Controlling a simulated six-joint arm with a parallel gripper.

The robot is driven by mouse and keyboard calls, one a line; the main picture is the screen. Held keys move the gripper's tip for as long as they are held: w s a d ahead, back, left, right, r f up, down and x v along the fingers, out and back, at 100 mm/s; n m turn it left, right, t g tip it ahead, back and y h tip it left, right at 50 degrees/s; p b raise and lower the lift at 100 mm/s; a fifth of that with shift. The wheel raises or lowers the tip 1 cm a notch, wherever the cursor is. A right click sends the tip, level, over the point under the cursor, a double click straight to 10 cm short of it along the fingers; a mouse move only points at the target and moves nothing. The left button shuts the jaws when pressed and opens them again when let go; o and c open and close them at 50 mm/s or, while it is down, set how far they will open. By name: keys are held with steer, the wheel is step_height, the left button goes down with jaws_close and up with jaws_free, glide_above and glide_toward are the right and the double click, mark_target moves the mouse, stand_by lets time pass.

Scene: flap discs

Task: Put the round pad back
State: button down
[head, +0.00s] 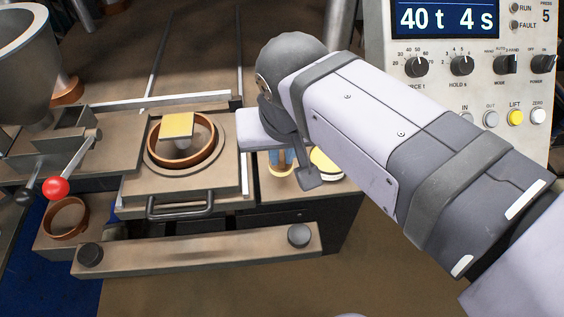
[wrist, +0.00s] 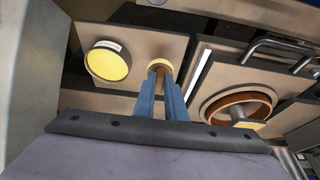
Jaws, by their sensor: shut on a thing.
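My gripper (wrist: 160,70) points down over the tan surface, its blue fingers shut on a small tan, round-edged piece (wrist: 159,63), which looks like the round pad. The fingers hide most of it, and I cannot tell whether it touches the surface. In the head view my gripper (head: 282,158) is partly hidden behind my wrist. A brown ring (head: 211,148) sits on the square plate to its left, with a yellow square pad (head: 178,124) on a grey knob inside it. The ring also shows in the wrist view (wrist: 207,112).
A yellow-topped round tin (wrist: 108,62) with a pale, labelled rim stands close beside my gripper. A bar handle (head: 180,208) is at the plate's front. A red-knobbed lever (head: 56,188) and another brown ring (head: 68,218) are at left. A control panel (head: 470,85) stands at right.

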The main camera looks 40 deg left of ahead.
mark_target(282, 164)
steer(key=shift+f, duration=1.65)
steer(key=shift+f, duration=0.1)
steer(key=c, duration=1.8)
jaws_free()
steer(key=shift+s+d+r, duration=0.1)
steer(key=shift+s+r, duration=0.05)
steer(key=shift+r, duration=0.55)
steer(key=v, duration=1.1)
steer(key=shift+f, duration=0.15)
